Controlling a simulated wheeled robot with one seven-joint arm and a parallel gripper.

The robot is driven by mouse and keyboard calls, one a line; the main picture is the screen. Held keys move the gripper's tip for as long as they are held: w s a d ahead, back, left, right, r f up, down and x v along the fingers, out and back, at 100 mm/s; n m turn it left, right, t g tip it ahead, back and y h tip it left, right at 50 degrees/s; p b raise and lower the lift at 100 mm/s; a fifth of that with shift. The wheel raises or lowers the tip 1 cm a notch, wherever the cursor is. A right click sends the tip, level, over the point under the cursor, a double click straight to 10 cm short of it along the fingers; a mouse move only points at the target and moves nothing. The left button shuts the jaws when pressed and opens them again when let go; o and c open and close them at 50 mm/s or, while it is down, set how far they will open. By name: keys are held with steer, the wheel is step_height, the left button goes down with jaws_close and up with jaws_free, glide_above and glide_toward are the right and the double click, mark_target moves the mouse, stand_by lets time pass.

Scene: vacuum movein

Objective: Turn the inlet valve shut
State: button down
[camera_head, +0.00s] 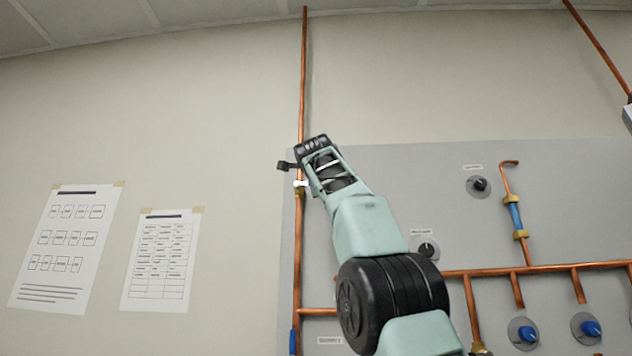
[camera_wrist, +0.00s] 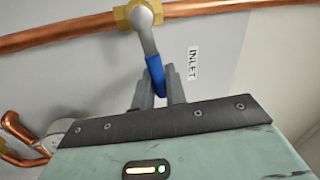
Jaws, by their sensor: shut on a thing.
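The inlet valve has a brass body (camera_wrist: 142,14) on a copper pipe (camera_wrist: 60,34) in the wrist view. Its lever has a grey metal arm and a blue grip (camera_wrist: 155,76), and appears to stand roughly across the pipe. My gripper (camera_wrist: 156,88) is shut on the blue grip, with a grey finger on each side. An "INLET" label (camera_wrist: 193,63) is on the panel beside the lever. In the head view my gripper (camera_head: 300,175) is at the vertical pipe near the panel's upper left corner. The brass valve body (camera_head: 299,191) shows there in part; my arm hides the blue grip.
The grey panel (camera_head: 400,180) carries more copper pipes (camera_head: 540,269), a black knob (camera_head: 428,249), another black knob (camera_head: 479,184), a blue-handled valve (camera_head: 515,215) and blue knobs (camera_head: 528,333) to the right. Paper sheets (camera_head: 160,262) hang on the wall at left.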

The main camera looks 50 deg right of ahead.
steer(key=shift+f+m, duration=0.4)
steer(key=shift+m, duration=0.4)
steer(key=c, duration=1.5)
jaws_free()
steer(key=shift+b, duration=0.3)
steer(key=b+v, duration=0.8)
steer(key=v, duration=0.9)
steer(key=shift+a+f, duration=0.15)
steer(key=shift+a, duration=0.1)
steer(key=shift+w, duration=0.15)
